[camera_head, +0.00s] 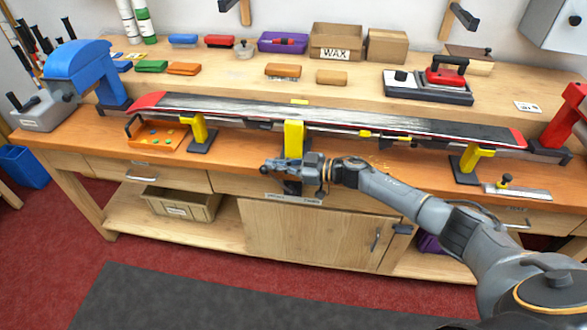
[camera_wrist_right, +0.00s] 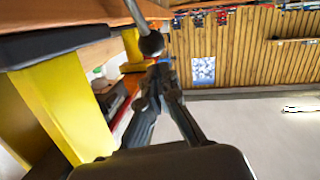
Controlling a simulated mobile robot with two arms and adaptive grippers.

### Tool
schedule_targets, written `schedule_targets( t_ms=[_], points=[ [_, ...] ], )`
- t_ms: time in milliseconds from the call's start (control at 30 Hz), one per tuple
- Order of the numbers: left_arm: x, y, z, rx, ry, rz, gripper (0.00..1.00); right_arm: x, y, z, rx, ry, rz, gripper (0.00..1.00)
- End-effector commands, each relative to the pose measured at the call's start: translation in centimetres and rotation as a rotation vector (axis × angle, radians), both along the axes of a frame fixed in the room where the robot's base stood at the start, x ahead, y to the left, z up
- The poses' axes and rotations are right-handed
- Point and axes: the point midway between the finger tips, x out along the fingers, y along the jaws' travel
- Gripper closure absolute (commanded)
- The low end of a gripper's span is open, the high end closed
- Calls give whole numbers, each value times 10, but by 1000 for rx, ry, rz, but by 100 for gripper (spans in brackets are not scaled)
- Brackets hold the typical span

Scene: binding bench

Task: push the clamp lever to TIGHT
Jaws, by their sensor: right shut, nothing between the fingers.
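My right gripper (camera_head: 268,166) reaches in from the right, in front of the bench's middle, below the yellow centre support (camera_head: 293,138). In the right wrist view its shut, empty fingers (camera_wrist_right: 157,75) point at the clamp lever (camera_wrist_right: 150,40), a grey rod with a dark ball knob. The knob is right at the fingertips; I cannot tell if they touch. In the head view the gripper largely hides the lever. A small label strip (camera_head: 312,200) sits on the bench front just below the gripper; its writing is too small to read. My left gripper is out of view.
A long dark ski or board (camera_head: 340,117) with red ends lies on the supports above the gripper. A blue vise (camera_head: 78,62) is at the left and a red one (camera_head: 572,115) at the right. The floor in front is clear.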

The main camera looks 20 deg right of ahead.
Motion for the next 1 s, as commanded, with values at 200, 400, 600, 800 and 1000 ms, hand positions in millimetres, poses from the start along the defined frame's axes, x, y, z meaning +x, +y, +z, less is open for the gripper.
schedule_targets(
  t_ms=[200, 400, 600, 800, 1000],
  points=[
    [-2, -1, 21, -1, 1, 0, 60, -17, -25, 23, -4, 0, -4, 100],
    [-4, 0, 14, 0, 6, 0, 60, -45, -58, 32, -3, 0, -3, 100],
    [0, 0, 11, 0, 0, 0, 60, -61, -78, 40, -1, -1, -4, 100],
    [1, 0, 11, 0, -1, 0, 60, -66, -84, 43, 0, -3, -3, 100],
    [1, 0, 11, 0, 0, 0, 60, -66, -83, 43, 0, -2, -4, 100]
  ],
)
